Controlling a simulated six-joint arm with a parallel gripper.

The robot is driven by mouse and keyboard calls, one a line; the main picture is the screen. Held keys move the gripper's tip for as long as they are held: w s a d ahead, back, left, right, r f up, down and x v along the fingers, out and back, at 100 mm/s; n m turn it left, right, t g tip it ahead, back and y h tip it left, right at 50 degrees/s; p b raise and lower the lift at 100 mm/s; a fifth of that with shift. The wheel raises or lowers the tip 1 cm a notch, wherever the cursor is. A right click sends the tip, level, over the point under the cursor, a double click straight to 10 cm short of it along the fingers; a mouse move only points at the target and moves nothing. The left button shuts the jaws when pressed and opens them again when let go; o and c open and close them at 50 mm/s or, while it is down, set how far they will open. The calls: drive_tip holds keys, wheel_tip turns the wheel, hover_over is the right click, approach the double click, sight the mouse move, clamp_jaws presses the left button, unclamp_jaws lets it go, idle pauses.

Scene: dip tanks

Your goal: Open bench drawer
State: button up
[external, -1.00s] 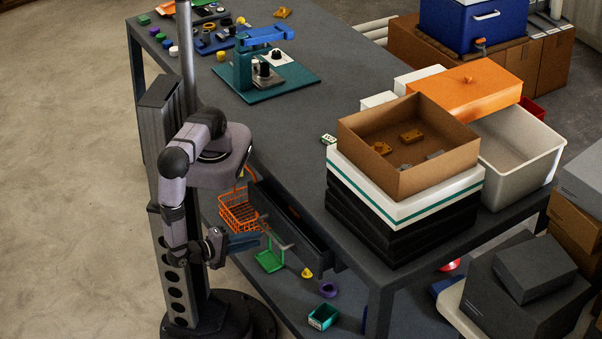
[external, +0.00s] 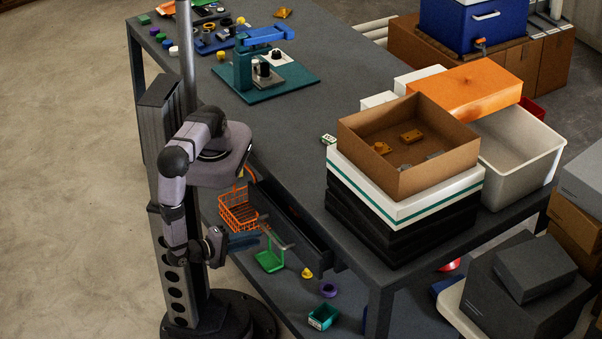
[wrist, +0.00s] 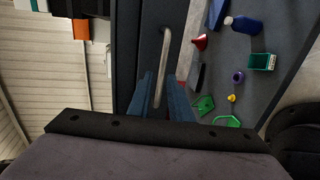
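The bench drawer (external: 297,232) is a dark grey unit under the front edge of the bench top. Its pale metal handle bar (external: 276,238) shows in front of it, and in the wrist view the handle (wrist: 166,48) runs lengthwise along the dark drawer front (wrist: 149,42). My gripper (external: 246,241) is level with the handle. In the wrist view its blue fingers (wrist: 167,90) are apart, with the near end of the bar between them, closer to the left finger. I cannot see firm contact. How far the drawer stands out is hard to tell.
An orange wire basket (external: 238,211), a green tray (external: 269,261) and a teal box (external: 322,317) are by the lower shelf, near my gripper. Stacked boxes (external: 405,205) load the bench's right end. Open floor (external: 70,200) lies to the left.

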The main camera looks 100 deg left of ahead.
sight(271, 234)
drive_tip(key=shift+x, duration=3.75)
drive_tip(key=shift+f, duration=0.15)
drive_tip(key=shift+d, duration=0.1)
clamp_jaws()
